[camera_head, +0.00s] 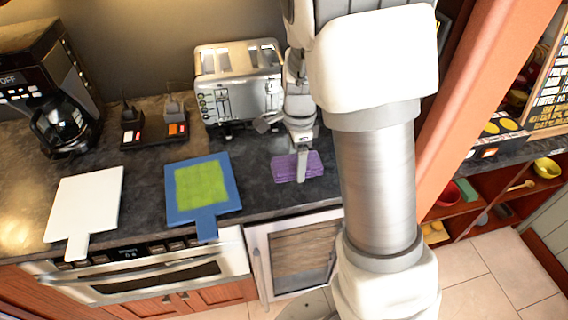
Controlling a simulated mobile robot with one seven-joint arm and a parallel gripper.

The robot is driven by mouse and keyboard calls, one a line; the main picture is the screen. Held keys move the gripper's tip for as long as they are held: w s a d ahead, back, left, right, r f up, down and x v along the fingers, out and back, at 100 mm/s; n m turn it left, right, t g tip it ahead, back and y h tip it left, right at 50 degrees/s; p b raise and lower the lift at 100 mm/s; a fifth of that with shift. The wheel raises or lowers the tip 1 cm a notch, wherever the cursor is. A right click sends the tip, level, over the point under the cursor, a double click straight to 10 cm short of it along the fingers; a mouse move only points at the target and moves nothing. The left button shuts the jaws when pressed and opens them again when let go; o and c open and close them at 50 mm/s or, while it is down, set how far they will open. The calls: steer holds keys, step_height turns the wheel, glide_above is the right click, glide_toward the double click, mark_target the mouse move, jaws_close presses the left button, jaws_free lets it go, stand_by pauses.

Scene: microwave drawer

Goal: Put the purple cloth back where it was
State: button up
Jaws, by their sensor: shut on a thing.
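The purple cloth (285,169) is a small, flat, folded-looking piece at the dark countertop's front part, right of the blue board. My gripper (302,176) points down onto its right part and is shut on it. The cloth looks to be on or just above the counter; I cannot tell which. My arm hides part of the counter to the right of it.
A blue board with a green cloth (201,184) and a white board (88,208) lie to the left. A silver toaster (238,84) stands behind. A coffee maker (62,118) is at the far left. The counter's front edge is close to the cloth.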

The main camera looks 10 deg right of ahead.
steer(key=w+f, duration=0.1)
steer(key=w, duration=0.2)
steer(key=w+f, duration=0.2)
steer(key=w, duration=0.1)
steer(key=w+a+f, duration=0.1)
steer(key=w+f, duration=0.1)
steer(key=w, duration=0.1)
steer(key=shift+f+p, duration=0.25)
steer(key=shift+p, duration=0.1)
steer(key=shift+f, duration=1.95)
steer(key=shift+f, duration=0.2)
steer(key=o, duration=1.5)
steer(key=shift+c, duration=0.2)
steer(key=shift+r, duration=0.15)
